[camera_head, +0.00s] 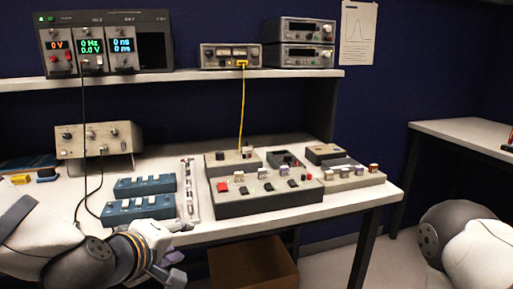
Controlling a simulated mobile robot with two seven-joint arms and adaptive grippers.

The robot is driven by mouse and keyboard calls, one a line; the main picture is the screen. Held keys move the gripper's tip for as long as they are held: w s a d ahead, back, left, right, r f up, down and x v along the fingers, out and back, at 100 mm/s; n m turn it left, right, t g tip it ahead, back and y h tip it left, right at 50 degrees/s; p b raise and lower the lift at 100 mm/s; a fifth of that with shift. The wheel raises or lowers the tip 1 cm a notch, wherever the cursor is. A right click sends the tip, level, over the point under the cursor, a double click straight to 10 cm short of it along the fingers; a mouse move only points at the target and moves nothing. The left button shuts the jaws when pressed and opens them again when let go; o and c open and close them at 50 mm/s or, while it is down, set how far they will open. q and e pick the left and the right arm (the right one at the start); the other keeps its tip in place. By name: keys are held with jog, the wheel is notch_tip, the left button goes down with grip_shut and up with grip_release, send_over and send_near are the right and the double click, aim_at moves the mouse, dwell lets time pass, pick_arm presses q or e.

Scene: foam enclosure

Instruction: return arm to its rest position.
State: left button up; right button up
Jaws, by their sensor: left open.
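My left arm comes in from the lower left, over the front left edge of the workbench (340,202). My left gripper (178,252) is at the bench's front edge, in front of the blue switch boxes. Its jaws are open, and nothing shows between them. My right arm shows only as a white and grey rounded part at the lower right. My right gripper is not in view.
Blue switch boxes (145,186) and a grey control console (262,199) stand on the bench. A shelf (200,76) above holds instruments. A yellow cable (242,110) and black cables hang down. A cardboard box (252,264) sits below. A second table (470,131) stands right.

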pick_arm(q)
jog(key=s+a+f+m+g, duration=0.2)
jog(key=s+f+m+g, duration=0.4)
jog(key=s+f, duration=1.3)
jog(key=s+a+f+m+g+y, duration=0.1)
jog(key=s+a+f+m+g, duration=0.1)
jog(key=s, duration=0.7)
jog(key=s+a+f+m+g+y, duration=0.1)
jog(key=s+a+f+m+g, duration=0.1)
jog(key=s+f, duration=0.5)
jog(key=s+a+g, duration=0.1)
jog(key=s+g, duration=0.1)
jog(key=shift+g, duration=0.3)
jog(key=shift+s+d+f, duration=0.1)
